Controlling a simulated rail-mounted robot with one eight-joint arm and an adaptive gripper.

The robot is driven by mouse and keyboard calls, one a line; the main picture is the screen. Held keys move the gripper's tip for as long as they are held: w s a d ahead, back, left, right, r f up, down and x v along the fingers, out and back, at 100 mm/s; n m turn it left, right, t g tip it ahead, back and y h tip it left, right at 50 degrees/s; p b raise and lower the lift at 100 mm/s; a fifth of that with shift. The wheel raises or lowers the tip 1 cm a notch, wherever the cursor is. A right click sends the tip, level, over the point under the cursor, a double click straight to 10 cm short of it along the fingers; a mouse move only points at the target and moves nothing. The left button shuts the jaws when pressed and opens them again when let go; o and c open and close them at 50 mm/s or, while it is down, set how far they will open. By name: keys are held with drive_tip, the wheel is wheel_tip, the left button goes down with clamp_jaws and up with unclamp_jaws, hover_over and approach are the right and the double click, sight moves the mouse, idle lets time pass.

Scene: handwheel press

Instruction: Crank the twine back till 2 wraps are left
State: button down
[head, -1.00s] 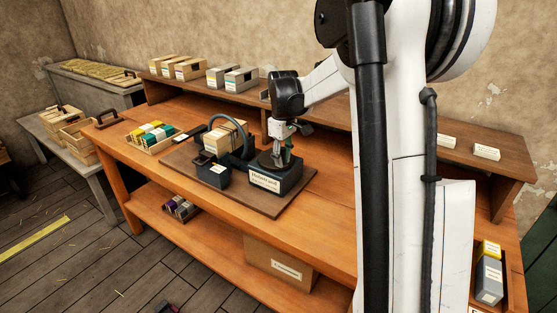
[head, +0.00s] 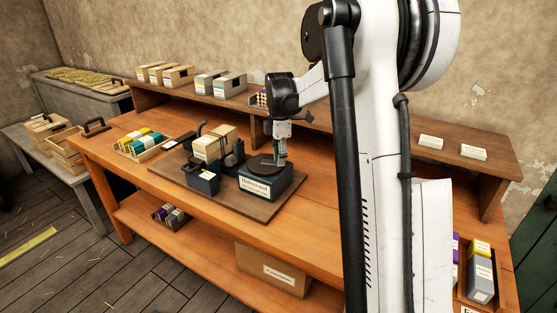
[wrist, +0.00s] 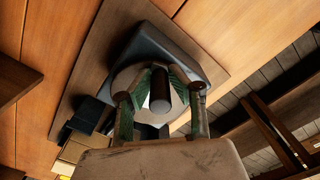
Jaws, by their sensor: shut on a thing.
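The press stands on a dark baseboard (head: 262,211) on the orange bench. Its dark housing (head: 262,183) carries a "Holmstrand" label and a round dark handwheel (head: 258,163) on top. My gripper (head: 280,159) points down over the wheel's right side. In the wrist view its green-padded fingers (wrist: 160,85) are shut around a dark upright crank knob (wrist: 161,97). Left of the housing, a pale bundle (head: 208,149) sits among dark press parts, with a curved dark arm (head: 201,129) beside it. Twine and its wraps are too small to make out.
A tray of green, white and yellow packs (head: 143,146) lies left of the board. Pale and grey boxes (head: 165,74) stand on the back shelf. A carton (head: 272,270) sits on the lower shelf. The bench front right of the board is clear.

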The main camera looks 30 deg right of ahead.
drive_tip(key=shift+w+d+n, duration=0.2)
drive_tip(key=shift+w+n, duration=0.05)
drive_tip(key=shift+n, duration=0.45)
drive_tip(key=c, duration=1.6)
unclamp_jaws()
drive_tip(key=shift+r, duration=0.1)
wheel_tip(320, 180, up, 12)
drive_tip(key=shift+f, duration=0.1)
